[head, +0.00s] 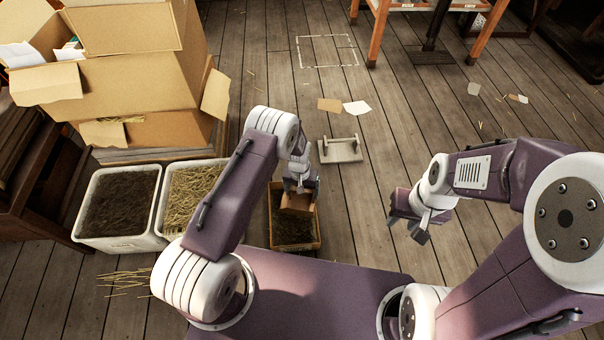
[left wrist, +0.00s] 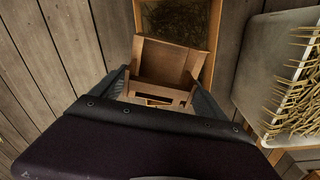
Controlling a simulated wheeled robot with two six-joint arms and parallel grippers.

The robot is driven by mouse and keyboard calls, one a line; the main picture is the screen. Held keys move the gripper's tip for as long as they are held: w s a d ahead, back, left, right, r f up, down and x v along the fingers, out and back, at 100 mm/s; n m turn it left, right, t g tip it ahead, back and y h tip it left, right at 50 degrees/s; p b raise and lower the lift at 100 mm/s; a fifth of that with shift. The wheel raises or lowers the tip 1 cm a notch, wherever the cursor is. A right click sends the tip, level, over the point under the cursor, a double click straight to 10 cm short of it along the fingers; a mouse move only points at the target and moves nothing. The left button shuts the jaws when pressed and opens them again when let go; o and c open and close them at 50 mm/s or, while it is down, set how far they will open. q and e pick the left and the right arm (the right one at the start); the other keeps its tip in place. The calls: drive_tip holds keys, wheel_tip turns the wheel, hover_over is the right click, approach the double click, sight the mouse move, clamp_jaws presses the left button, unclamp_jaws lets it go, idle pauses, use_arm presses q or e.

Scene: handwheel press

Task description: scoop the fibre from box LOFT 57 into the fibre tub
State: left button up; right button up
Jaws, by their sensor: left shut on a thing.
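My left gripper (head: 298,188) is shut on a brown scoop (head: 296,202). The scoop is over a wooden-rimmed box (head: 297,247) with dark fibre-like stuff inside, on the floor at the centre. In the left wrist view the scoop (left wrist: 165,62) sits between the fingers (left wrist: 160,92), with part of that box (left wrist: 209,60) beyond it. I cannot see any fibre in the scoop. My right gripper (head: 409,216) is open and empty, right of the box. No label LOFT 57 is readable, and I cannot tell which container is the fibre tub.
Two white bins stand left of the box, one with dark material (head: 125,244), one with straw (head: 188,185). Open cardboard boxes (head: 130,82) are stacked behind them. A pale block with a handle (head: 340,151) lies beyond the box. Floor at the right is mostly clear.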

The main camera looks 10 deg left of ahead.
sight(294, 204)
use_arm(q)
drive_tip(key=shift+s+f, duration=0.4)
drive_tip(key=shift+f, duration=0.45)
drive_tip(key=shift+d+f+b, duration=0.1)
drive_tip(key=shift+f+b, duration=0.05)
drive_tip(key=shift+b, duration=0.25)
drive_tip(key=a+f+h+b, duration=0.1)
drive_tip(key=f+b, duration=0.1)
drive_tip(key=b, duration=0.1)
drive_tip(key=f+h+b, duration=0.1)
drive_tip(key=f+b, duration=0.2)
drive_tip(key=b, duration=0.1)
drive_tip(key=a+f+b, duration=0.1)
drive_tip(key=f+b, duration=0.1)
drive_tip(key=b, duration=0.2)
drive_tip(key=shift+a+f+h, duration=0.25)
drive_tip(key=shift+a+h, duration=0.1)
drive_tip(key=shift+h, duration=0.05)
drive_tip(key=b, duration=0.1)
drive_tip(key=f+b, duration=0.1)
drive_tip(key=b, duration=0.1)
drive_tip(key=shift+a+f, duration=0.2)
drive_tip(key=shift+a, duration=0.1)
drive_tip(key=c, duration=0.6)
drive_tip(key=a+f, duration=0.1)
drive_tip(key=a+b, duration=0.1)
drive_tip(key=shift+a+f, duration=0.3)
drive_tip(key=shift+f, duration=0.05)
drive_tip(key=shift+c, duration=0.2)
drive_tip(key=shift+w, duration=0.1)
